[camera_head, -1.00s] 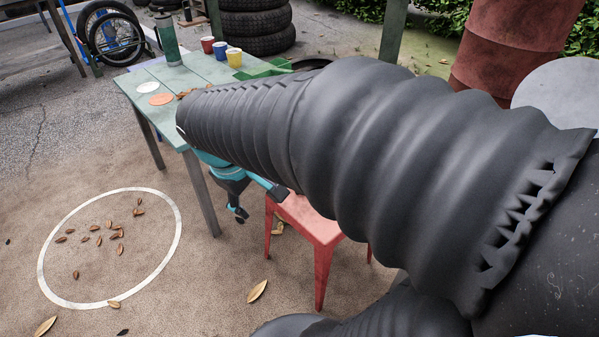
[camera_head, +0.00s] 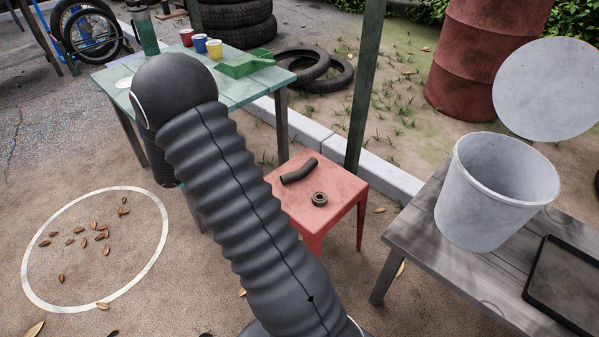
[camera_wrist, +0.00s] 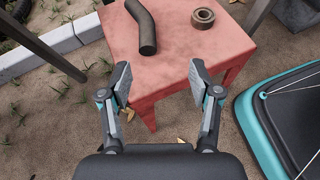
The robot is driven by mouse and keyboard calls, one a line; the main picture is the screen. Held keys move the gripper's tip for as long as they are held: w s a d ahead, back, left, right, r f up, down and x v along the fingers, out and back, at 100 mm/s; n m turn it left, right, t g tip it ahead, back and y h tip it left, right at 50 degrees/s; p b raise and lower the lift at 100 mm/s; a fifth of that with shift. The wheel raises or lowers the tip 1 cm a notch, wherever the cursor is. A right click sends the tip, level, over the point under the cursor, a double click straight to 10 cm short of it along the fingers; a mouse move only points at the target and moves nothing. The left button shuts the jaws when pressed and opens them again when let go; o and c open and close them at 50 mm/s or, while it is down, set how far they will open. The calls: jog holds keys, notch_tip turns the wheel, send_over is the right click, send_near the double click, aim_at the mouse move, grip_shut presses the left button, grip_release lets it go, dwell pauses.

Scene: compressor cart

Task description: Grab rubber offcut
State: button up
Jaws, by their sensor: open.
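The rubber offcut looks to be the dark bent tube piece (camera_head: 299,171) lying on the red stool (camera_head: 345,197). In the wrist view the tube (camera_wrist: 143,28) lies near the stool's left side, beyond my fingertips. My gripper (camera_wrist: 158,80) is open and empty, its two fingers spread in front of the stool's near edge. It touches neither the tube nor the ring beside it. In the head view my gripper is hidden behind my arm.
A dark bearing-like ring (camera_head: 319,199) lies beside the tube on the stool. A grey bucket (camera_head: 470,205) and a black tray (camera_head: 540,300) stand on a wooden bench (camera_head: 425,240) at right. A green table (camera_head: 240,95) with cups and a green tray (camera_head: 245,64) stands behind.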

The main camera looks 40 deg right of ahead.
aim_at(284, 176)
jog(key=shift+n+h, duration=0.6)
jog(key=shift+n, duration=0.1)
jog(key=d+f, duration=0.4)
jog(key=d, duration=0.1)
jog(key=d+f, duration=0.2)
jog(key=d, duration=0.1)
jog(key=shift+s+d+f, duration=0.1)
jog(key=shift+s+d, duration=0.15)
jog(key=shift+s, duration=0.05)
jog(key=shift+w+p+x, duration=0.15)
jog(key=shift+p+x, duration=0.05)
jog(key=shift+x, duration=1.1)
jog(key=shift+w+p+x, duration=0.15)
jog(key=shift+x, duration=1.15)
jog(key=shift+d, duration=0.1)
grip_shut()
